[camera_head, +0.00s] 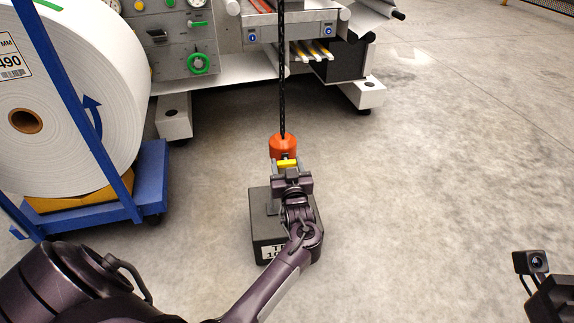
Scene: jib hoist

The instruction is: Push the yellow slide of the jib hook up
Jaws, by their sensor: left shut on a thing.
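The jib hook (283,144) is an orange block hanging on a dark chain, near the middle of the head view. Its yellow slide (287,163) shows as a small bar at the lower end of the orange block. My left gripper (287,167) reaches up from below and is shut on the yellow slide, with a finger at each side of it. The gripper hides the lower part of the hook. Of my right arm, only a dark part with a small camera shows at the lower right; its gripper fingers are not seen.
A dark weight block (264,228) with a white label stands on the floor below the hook, partly behind my left arm. A large white paper roll (75,110) sits on a blue cart (152,180) at left. A machine (215,75) stands behind. Floor at right is clear.

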